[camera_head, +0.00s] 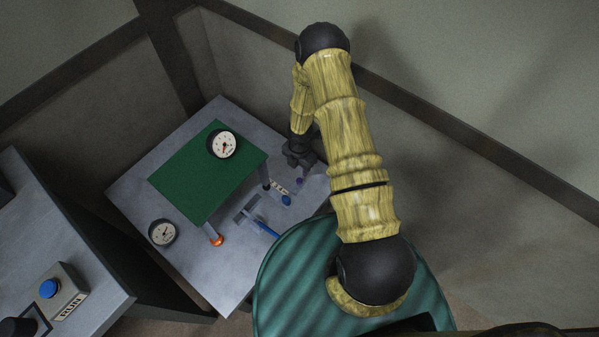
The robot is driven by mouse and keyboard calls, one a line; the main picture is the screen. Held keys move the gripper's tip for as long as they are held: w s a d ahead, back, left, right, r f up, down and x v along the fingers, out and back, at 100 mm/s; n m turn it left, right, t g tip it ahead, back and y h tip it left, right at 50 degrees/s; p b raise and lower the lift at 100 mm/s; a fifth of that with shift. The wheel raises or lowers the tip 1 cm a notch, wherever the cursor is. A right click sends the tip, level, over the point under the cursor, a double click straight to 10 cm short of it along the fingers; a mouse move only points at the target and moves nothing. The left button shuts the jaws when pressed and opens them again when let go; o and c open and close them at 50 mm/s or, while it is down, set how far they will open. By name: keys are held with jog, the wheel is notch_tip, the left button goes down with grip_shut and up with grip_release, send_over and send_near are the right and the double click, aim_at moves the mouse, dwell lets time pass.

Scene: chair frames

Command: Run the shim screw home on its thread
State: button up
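A small green-topped frame (200,176) stands on the grey table, tilted in the picture. A small purple piece (299,182) lies below my gripper. I cannot tell which of these small parts is the shim screw. My dark gripper (300,166) is just right of the frame, low over the table. Its fingers are too small and dark to read.
A round dial (223,144) sits on the green top, another (162,233) on the grey table (181,262). A blue-handled tool (262,226) lies near the front edge. A second bench at left carries a RUN box with a blue button (49,288). Walls stand close behind.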

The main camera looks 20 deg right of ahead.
aim_at(299, 180)
notch_tip(299, 180, down, 9)
jog(key=b, duration=0.7)
jog(key=shift+r, duration=0.25)
grip_shut()
jog(key=n, duration=1)
jog(key=shift+n, duration=0.4)
jog(key=n, duration=0.7)
jog(key=shift+w+r, duration=0.1)
jog(key=n, duration=0.6)
jog(key=shift+d+n, duration=0.1)
jog(key=shift+n, duration=0.3)
grip_release()
